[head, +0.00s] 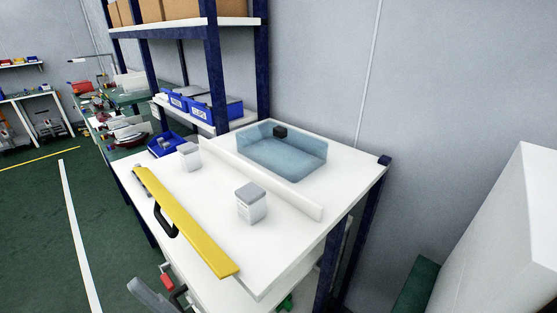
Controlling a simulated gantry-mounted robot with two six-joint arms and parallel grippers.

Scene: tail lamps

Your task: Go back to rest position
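Neither of my grippers can be made out in the head view. A white-topped workbench (290,236) with dark blue legs stands in the middle. A clear blue tray (290,160) sits at its back, with a small black block (281,132) at the tray's far side. Two small white boxes with grey tops stand on the bench, one near the middle (251,204) and one farther left (189,155). A yellow bar (185,222) with a black handle (164,222) runs along the bench's front edge.
A low white ledge (262,180) crosses the bench top. Shelving with blue bins (203,108) and cardboard boxes rises behind. Grey, red and black parts, unclear to me, show below the bench's front edge. A large white block (505,245) stands at right. Green floor is open at left.

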